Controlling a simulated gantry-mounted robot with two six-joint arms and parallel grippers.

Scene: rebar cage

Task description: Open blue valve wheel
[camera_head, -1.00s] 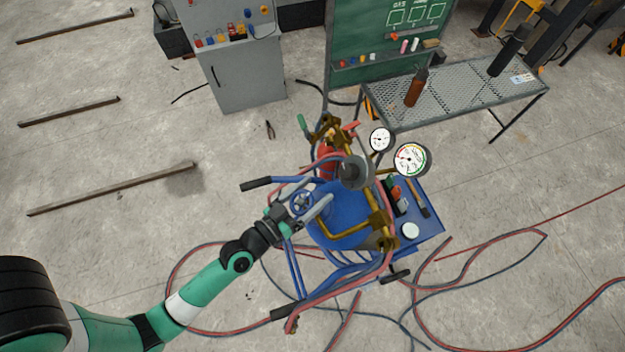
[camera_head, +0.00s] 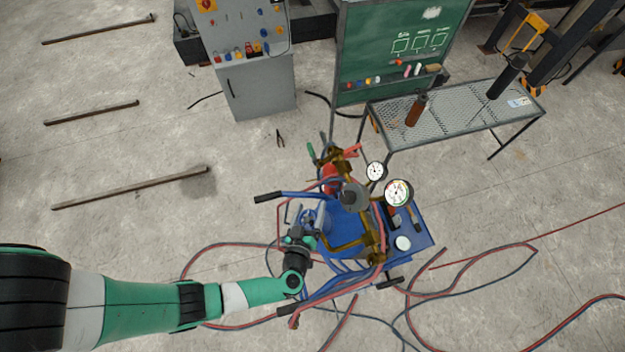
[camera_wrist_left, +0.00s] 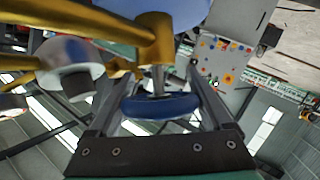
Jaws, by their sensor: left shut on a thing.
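The blue valve wheel (camera_wrist_left: 160,106) sits on a metal stem under a brass fitting (camera_wrist_left: 155,38) in the left wrist view. My left gripper (camera_wrist_left: 160,112) has one finger on each side of the wheel and is shut on it. In the head view the left gripper (camera_head: 309,222) is at the left side of the blue cart (camera_head: 348,222), and the wheel is mostly hidden by it. Pressure gauges (camera_head: 397,192) stand on the brass pipework at the right of the cart. My right gripper is not in view.
Red and blue hoses (camera_head: 470,262) lie looped on the floor around the cart. The cart's black-gripped handle (camera_head: 268,197) sticks out left. A grey cabinet (camera_head: 258,90), a green board (camera_head: 395,50) and a mesh table (camera_head: 450,112) stand behind. Floor at left is mostly open.

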